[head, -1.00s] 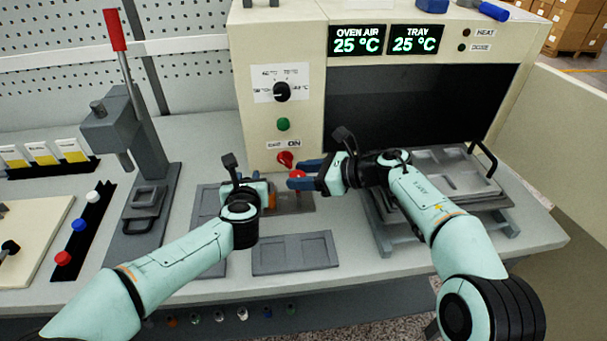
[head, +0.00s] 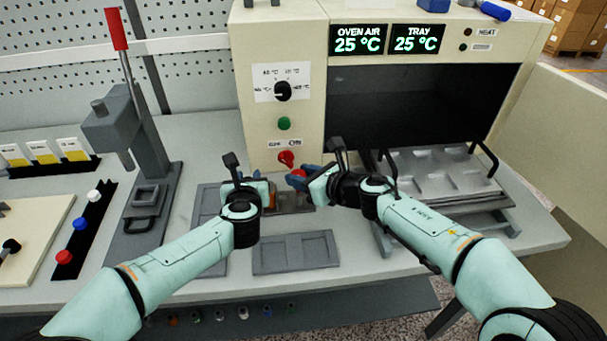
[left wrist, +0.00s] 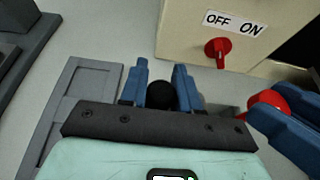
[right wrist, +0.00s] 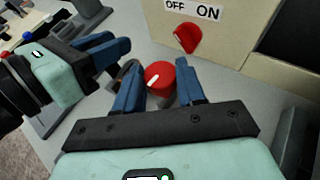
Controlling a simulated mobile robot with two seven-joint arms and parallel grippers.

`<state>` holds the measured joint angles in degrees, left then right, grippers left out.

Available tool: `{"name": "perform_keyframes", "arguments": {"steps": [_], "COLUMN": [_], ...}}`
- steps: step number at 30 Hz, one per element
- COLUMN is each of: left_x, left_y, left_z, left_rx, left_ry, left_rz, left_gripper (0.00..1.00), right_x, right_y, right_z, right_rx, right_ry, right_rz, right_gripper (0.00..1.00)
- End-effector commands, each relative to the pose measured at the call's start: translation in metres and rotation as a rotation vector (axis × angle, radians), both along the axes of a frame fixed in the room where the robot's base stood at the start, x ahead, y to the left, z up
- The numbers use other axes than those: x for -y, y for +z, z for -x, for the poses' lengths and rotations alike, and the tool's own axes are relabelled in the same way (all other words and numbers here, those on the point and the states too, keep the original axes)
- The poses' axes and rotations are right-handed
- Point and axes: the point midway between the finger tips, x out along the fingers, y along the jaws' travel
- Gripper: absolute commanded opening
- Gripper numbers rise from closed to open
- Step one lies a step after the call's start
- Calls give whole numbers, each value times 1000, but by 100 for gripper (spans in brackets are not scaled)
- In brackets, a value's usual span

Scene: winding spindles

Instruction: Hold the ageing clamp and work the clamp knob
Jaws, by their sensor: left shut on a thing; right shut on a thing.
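The clamp knob (right wrist: 159,76) is red with a white mark. In the right wrist view it sits between the blue fingers of my right gripper (right wrist: 161,88), which is shut on it. It also shows in the head view (head: 298,174) and at the right of the left wrist view (left wrist: 268,103). My left gripper (left wrist: 160,78) is shut on the ageing clamp, with a black ball-shaped end (left wrist: 162,94) between its fingers. The clamp (right wrist: 129,70) is mostly hidden by the left fingers and stands just left of the knob.
The oven cabinet (head: 255,130) stands close behind, with a red OFF/ON switch (head: 286,158) and a green button (head: 284,124). A tray (head: 440,172) on a stand is at the right. A grey divided plate (head: 295,253) lies in front. A lever press (head: 125,130) stands at the left.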

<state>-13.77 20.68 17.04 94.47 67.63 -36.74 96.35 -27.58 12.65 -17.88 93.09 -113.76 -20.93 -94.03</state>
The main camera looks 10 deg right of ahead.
Motion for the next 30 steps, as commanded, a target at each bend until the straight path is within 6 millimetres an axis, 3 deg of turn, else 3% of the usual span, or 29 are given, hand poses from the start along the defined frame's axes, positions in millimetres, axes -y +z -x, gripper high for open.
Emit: {"name": "perform_keyframes", "arguments": {"steps": [15, 30], "left_x": [1, 1], "left_y": [1, 1], "left_z": [0, 0], "left_rx": [2, 2], "left_ry": [-2, -1], "left_rz": [1, 2], "left_gripper": [0, 0], "right_x": [-5, -6], "right_y": [-1, -1], "right_z": [2, 3], "right_rx": [-5, -4], "right_ry": [-308, -387], "right_rz": [2, 2], "right_gripper": [9, 9]}}
